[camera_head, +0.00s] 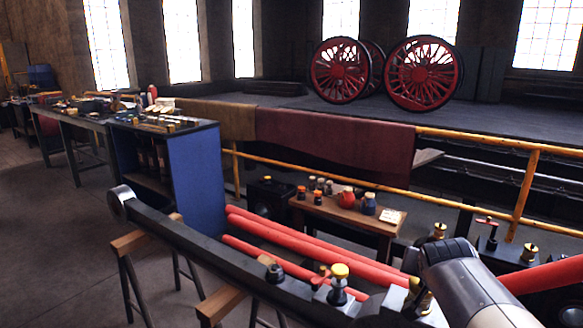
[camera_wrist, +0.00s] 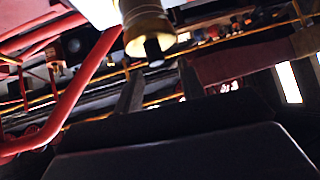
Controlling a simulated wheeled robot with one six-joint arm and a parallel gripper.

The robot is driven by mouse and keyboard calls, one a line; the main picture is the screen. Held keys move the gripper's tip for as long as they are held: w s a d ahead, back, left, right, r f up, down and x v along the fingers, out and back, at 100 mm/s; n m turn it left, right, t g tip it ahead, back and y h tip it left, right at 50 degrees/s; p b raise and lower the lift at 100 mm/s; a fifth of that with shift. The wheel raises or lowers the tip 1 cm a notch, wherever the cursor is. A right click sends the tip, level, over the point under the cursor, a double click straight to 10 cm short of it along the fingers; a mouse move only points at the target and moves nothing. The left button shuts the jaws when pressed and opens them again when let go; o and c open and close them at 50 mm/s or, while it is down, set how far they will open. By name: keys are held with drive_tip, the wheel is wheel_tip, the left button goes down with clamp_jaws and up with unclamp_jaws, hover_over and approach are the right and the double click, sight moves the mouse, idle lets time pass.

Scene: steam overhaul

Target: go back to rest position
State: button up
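My gripper shows in the wrist view (camera_wrist: 160,68) as two dark fingers standing apart with a gap between them. It looks open, and nothing is clamped between the fingers. A brass fitting (camera_wrist: 148,25) with a dark stem end shows just beyond the fingertips, and I see no contact with them. In the head view my arm comes in at the lower right, close to the long black bar with its brass fittings; the fingers are hidden there.
A long black bar (camera_head: 215,255) lies on wooden trestles with a yellow-topped fitting (camera_head: 339,284) on it. Red pipes (camera_head: 310,240) run behind. A small wooden table (camera_head: 350,215) holds jars. A yellow railing (camera_head: 480,140) crosses behind. Floor at the left is clear.

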drive_tip(key=shift+w+d+r+g+y+p, duration=0.35)
drive_tip(key=shift+r+g+y+p, duration=0.4)
drive_tip(key=shift+p, duration=2.5)
drive_tip(key=shift+w+d+g+p, duration=0.1)
drive_tip(key=shift+w+g+p, duration=0.25)
drive_tip(key=shift+p, duration=0.9)
drive_tip(key=g+p, duration=0.1)
drive_tip(key=p, duration=0.2)
drive_tip(key=shift+w+d+r+y, duration=0.1)
drive_tip(key=shift+w+d+y, duration=0.1)
drive_tip(key=shift+y, duration=0.15)
drive_tip(key=shift+p, duration=0.3)
drive_tip(key=shift+w+g+p, duration=0.15)
drive_tip(key=shift+g+p, duration=0.15)
drive_tip(key=shift+g, duration=0.1)
